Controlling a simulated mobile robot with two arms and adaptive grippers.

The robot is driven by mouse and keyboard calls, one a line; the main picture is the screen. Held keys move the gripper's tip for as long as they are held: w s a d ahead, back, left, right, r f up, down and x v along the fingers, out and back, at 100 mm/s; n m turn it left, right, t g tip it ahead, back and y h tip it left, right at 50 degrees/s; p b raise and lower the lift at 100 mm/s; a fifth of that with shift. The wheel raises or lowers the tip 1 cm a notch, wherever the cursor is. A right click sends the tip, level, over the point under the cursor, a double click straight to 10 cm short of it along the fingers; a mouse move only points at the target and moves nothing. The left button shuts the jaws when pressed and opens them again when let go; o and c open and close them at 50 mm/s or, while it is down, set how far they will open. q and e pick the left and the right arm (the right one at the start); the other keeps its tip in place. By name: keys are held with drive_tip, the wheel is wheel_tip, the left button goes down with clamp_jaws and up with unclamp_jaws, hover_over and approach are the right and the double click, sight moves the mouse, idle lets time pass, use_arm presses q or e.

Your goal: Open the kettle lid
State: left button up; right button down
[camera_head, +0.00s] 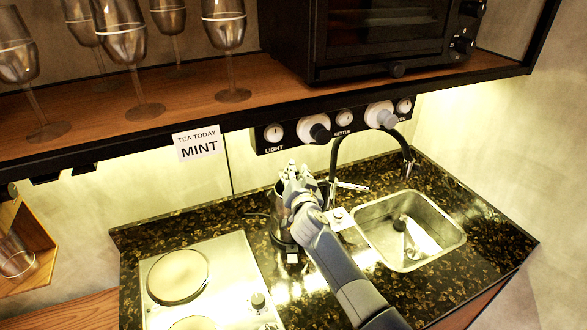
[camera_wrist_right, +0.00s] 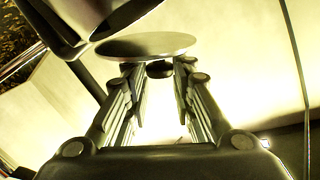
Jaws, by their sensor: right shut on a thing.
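The kettle (camera_head: 278,228) stands on the dark speckled counter between the hob and the sink, partly hidden by my right arm. In the right wrist view, the kettle body (camera_wrist_right: 82,12) is at the upper left. Its round metal lid (camera_wrist_right: 145,44) lies at an angle to the kettle's rim, with a gap on the right side. I cannot tell whether they touch at the left. My right gripper (camera_head: 292,170) is above the kettle. In the wrist view its fingers (camera_wrist_right: 159,69) are shut on the lid's dark knob. My left gripper is not in view.
A hob (camera_head: 215,270) is left of the kettle, and a sink (camera_head: 365,238) with a black tap (camera_head: 333,160) is right. A shelf (camera_head: 200,95) with wine glasses and an oven (camera_head: 370,40) overhangs the counter. A knob panel (camera_head: 330,125) hangs close behind my gripper.

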drive_tip(key=shift+w+d+r+m, duration=0.1)
drive_tip(key=shift+d+r+m, duration=0.2)
drive_tip(key=shift+m, duration=0.2)
drive_tip(key=shift+d+g, duration=0.1)
drive_tip(key=shift+g, duration=0.2)
drive_tip(key=c, duration=1.3)
unclamp_jaws()
drive_tip(key=shift+w, duration=0.1)
drive_tip(key=shift+c, duration=0.2)
drive_tip(key=v, duration=1.2)
drive_tip(key=shift+f, duration=0.15)
